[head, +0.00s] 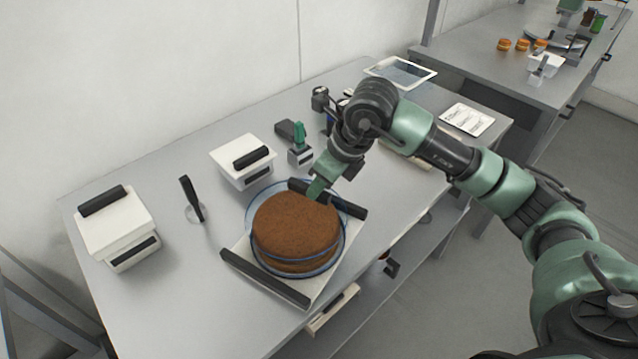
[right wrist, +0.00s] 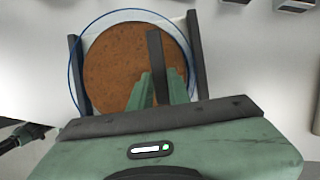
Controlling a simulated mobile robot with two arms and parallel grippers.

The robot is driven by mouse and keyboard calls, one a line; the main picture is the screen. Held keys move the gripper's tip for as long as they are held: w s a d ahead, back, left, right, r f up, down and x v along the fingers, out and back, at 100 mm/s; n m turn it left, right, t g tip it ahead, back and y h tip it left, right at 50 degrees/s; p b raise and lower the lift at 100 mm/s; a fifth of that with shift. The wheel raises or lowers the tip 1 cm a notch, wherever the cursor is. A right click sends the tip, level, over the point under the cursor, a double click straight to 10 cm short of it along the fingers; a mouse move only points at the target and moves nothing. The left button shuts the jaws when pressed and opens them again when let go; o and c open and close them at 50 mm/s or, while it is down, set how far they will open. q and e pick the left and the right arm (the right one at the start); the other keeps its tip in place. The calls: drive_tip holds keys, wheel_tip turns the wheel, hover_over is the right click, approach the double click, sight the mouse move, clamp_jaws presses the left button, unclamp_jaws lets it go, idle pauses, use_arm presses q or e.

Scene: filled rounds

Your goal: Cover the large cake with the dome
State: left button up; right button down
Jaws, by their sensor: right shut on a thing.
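The large cake (head: 296,226) is round and brown and sits on a white square board (head: 325,283) with a dark bar along two sides; it also shows in the right wrist view (right wrist: 108,66). The clear dome shows mainly as a blue rim (head: 246,226) around the cake, also seen in the right wrist view (right wrist: 71,58). My right gripper (head: 316,190) is shut on the dome's dark handle (right wrist: 155,50), over the cake. I cannot tell whether the rim touches the board. My left gripper is not in view.
Two white boxes with dark bars, one nearer (head: 118,222) and one farther (head: 236,152), stand left of and behind the cake. A dark upright handle (head: 192,198) stands between them. A white card (head: 467,119) lies at the right. The near left tabletop is clear.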

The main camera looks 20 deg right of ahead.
drive_tip(key=shift+f+b, duration=0.1)
drive_tip(key=shift+b, duration=0.35)
idle(1.0)
drive_tip(key=c, duration=1.3)
unclamp_jaws()
drive_tip(key=shift+o, duration=0.6)
drive_tip(key=o, duration=0.4)
drive_tip(key=shift+r+p, duration=1.95)
drive_tip(key=shift+r, duration=1.55)
